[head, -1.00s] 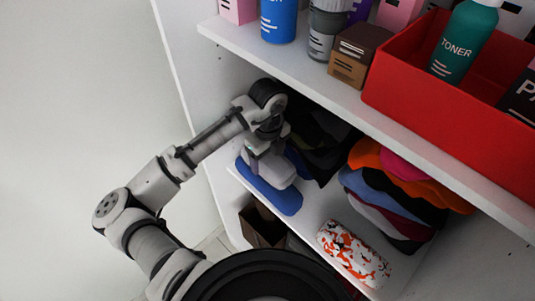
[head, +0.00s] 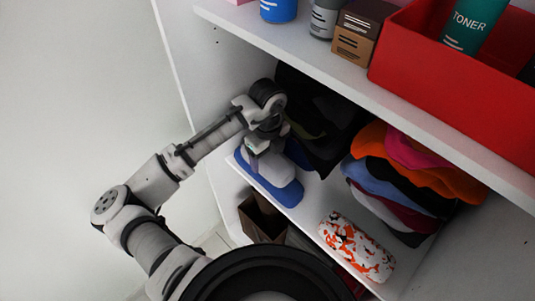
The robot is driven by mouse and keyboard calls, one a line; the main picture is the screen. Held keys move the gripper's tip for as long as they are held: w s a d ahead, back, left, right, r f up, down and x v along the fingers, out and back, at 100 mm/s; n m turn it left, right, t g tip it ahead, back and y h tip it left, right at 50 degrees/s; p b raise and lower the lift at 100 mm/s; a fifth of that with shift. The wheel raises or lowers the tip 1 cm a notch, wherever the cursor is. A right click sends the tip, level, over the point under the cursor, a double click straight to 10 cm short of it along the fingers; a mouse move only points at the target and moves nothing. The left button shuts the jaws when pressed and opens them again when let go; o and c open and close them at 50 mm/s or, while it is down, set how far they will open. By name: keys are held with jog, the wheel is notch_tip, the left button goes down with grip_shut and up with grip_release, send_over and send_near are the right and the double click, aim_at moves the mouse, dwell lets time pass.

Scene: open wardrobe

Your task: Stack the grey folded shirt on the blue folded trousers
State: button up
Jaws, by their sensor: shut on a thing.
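The grey folded shirt (head: 277,170) is on the lower shelf at the left, directly over the blue folded trousers (head: 289,196). The fingertips are small and partly hidden by my wrist. I cannot tell whether the shirt's underside touches the trousers.
Dark folded clothes (head: 322,120) stand close behind and right. A colourful clothes stack (head: 415,180) and an orange-white patterned case (head: 356,247) are further right. The upper shelf (head: 300,50) with a red box (head: 440,95) overhangs. A brown bin (head: 262,218) is below.

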jog(key=shift+f, duration=0.25)
jog(key=o, duration=0.8)
jog(key=shift+c, duration=0.3)
notch_tip(320, 180, up, 9)
jog(key=p, duration=0.6)
dwell(0.3)
dwell(0.4)
